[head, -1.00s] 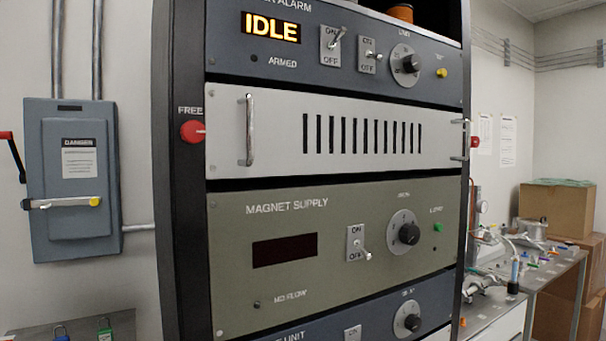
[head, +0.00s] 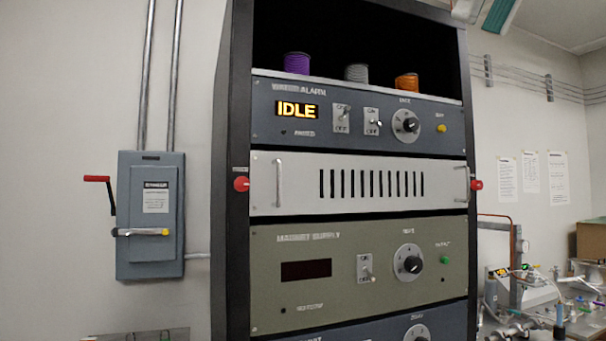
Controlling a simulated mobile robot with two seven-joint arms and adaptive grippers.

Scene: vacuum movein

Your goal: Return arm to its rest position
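I cannot make out either of my grippers or arms in the head view. The equipment rack (head: 235,200) stands upright in the middle. Its alarm panel (head: 360,133) has a lit display (head: 297,110) reading IDLE. Below it is a light grey slotted panel (head: 300,205) with a metal handle at each end. The green-grey magnet supply panel (head: 345,300) has a dark display (head: 306,270), a toggle switch (head: 365,268) and a black knob (head: 409,263).
Purple (head: 297,64), grey (head: 357,74) and orange (head: 406,82) spools sit on the rack's upper shelf. A grey wall box (head: 150,215) with a red-handled lever hangs at left. A cluttered bench with vacuum parts (head: 520,290) and a cardboard box (head: 591,241) are at right.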

